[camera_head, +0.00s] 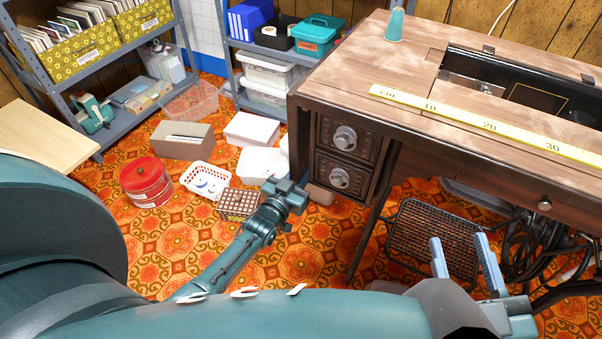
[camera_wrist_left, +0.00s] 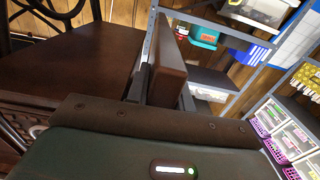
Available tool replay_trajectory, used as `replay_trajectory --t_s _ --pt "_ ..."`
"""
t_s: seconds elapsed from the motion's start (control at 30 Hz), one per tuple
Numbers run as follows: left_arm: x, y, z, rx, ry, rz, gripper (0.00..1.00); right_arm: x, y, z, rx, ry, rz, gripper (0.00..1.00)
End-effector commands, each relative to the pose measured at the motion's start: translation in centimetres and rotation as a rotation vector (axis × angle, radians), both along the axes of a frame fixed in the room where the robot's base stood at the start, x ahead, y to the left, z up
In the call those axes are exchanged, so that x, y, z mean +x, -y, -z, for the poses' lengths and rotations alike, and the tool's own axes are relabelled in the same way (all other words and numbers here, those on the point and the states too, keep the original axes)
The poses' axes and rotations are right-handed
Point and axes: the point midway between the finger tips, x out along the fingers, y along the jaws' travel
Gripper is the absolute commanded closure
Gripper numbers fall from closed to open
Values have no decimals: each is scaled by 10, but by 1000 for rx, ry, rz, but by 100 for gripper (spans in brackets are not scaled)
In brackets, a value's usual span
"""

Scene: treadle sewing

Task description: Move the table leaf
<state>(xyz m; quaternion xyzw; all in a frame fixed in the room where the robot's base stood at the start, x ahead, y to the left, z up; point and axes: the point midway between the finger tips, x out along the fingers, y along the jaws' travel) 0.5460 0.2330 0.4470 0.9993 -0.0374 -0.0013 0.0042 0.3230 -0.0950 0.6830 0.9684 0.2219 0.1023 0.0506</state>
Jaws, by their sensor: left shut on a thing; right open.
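The wooden sewing table (camera_head: 425,55) stands at the right, with two drawers at its left end. My left gripper (camera_head: 290,192) is low beside that end, left of the drawers. In the left wrist view my left gripper (camera_wrist_left: 164,85) is shut on a brown wooden board, which looks like the table leaf (camera_wrist_left: 172,60). One finger lies on each side of it. How the leaf joins the table is hidden. The dark wooden side of the table (camera_wrist_left: 85,60) is left of it in that view. My right gripper (camera_head: 460,258) is open and empty before the table's front.
The treadle (camera_head: 435,235) is underneath. A red tin (camera_head: 146,182), white basket (camera_head: 206,180) and brown crate (camera_head: 239,204) stand on the floor near my left arm. Shelves are behind.

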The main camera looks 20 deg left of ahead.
Motion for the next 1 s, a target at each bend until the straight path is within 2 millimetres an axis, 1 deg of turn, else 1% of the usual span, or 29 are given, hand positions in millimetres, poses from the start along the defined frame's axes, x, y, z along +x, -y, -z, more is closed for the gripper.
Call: replay_trajectory --t_s 0.03,0.2,0.23,0.5,0.77,0.87,0.97,1.0 --pt "0 5 -1 -15 3 5 100 0 0 0 0 1 0 55" --pt "0 7 -1 -17 4 7 100 0 0 0 0 1 0 55" --pt "0 7 -1 -17 4 7 76 0 0 0 0 1 0 55" --pt "0 6 -1 -12 3 6 55 0 0 0 0 1 0 55" --pt "-2 4 -1 -8 1 4 55 0 0 -1 0 1 0 55" --pt "-11 3 -1 -8 -2 4 55 0 0 -5 -8 5 1 55" --pt "-28 2 -2 -8 -3 4 55 1 1 -11 -22 12 5 55" --pt "-37 1 -2 -8 -4 4 55 1 2 -13 -31 17 8 55"
